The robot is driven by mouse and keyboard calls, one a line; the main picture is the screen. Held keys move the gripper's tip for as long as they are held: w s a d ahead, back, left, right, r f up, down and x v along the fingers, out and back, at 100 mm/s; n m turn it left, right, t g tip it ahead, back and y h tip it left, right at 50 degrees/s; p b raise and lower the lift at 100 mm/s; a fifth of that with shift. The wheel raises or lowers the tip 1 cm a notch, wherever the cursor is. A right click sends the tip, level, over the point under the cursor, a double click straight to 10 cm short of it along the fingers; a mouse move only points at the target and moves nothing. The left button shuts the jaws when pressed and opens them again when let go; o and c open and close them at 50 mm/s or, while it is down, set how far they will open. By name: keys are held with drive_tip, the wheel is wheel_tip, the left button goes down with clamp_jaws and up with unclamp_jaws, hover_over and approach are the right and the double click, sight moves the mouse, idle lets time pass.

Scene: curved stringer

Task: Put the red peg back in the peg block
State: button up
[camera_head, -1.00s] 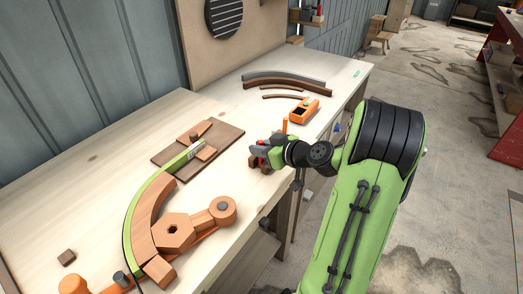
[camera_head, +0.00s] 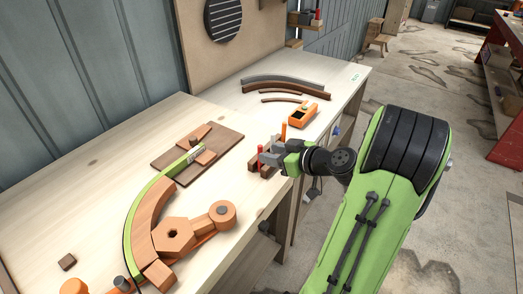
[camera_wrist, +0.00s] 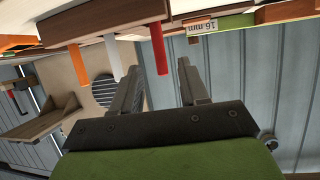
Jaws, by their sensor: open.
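The peg block (camera_head: 255,165) is a small brown wooden block near the bench's front edge. It also shows along the top of the wrist view (camera_wrist: 95,20), where the picture is inverted. The red peg (camera_wrist: 158,48) stands in the block at one end of a row; its upper part shows in the head view (camera_head: 260,151). A white peg (camera_wrist: 112,57) and an orange peg (camera_wrist: 76,65) stand beside it. My gripper (camera_head: 267,157) is open and level at the block. In the wrist view its two fingers (camera_wrist: 162,72) lie on either side of the red peg, with gaps.
An orange block-like tool (camera_head: 303,113) and curved strips (camera_head: 290,84) lie behind the block. A brown board (camera_head: 220,150) with a green strip, a curved stringer (camera_head: 148,220) and a hexagonal clamp piece (camera_head: 174,235) lie to the left. Bare benchtop lies between.

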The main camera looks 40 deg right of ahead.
drive_tip(key=v, duration=0.7)
drive_tip(key=s+a+n+g, duration=0.1)
drive_tip(key=a+g, duration=0.6)
drive_tip(key=a, duration=1.2)
drive_tip(key=s+a+r+m+h, duration=0.1)
drive_tip(key=s+a, duration=0.1)
drive_tip(key=s, duration=0.4)
drive_tip(key=s+a+r+m+h, duration=0.1)
drive_tip(key=s+m, duration=0.1)
drive_tip(key=s, duration=0.4)
drive_tip(key=shift+a+r+g+h+p, duration=0.3)
drive_tip(key=shift+a+g, duration=0.05)
drive_tip(key=shift+g, duration=0.05)
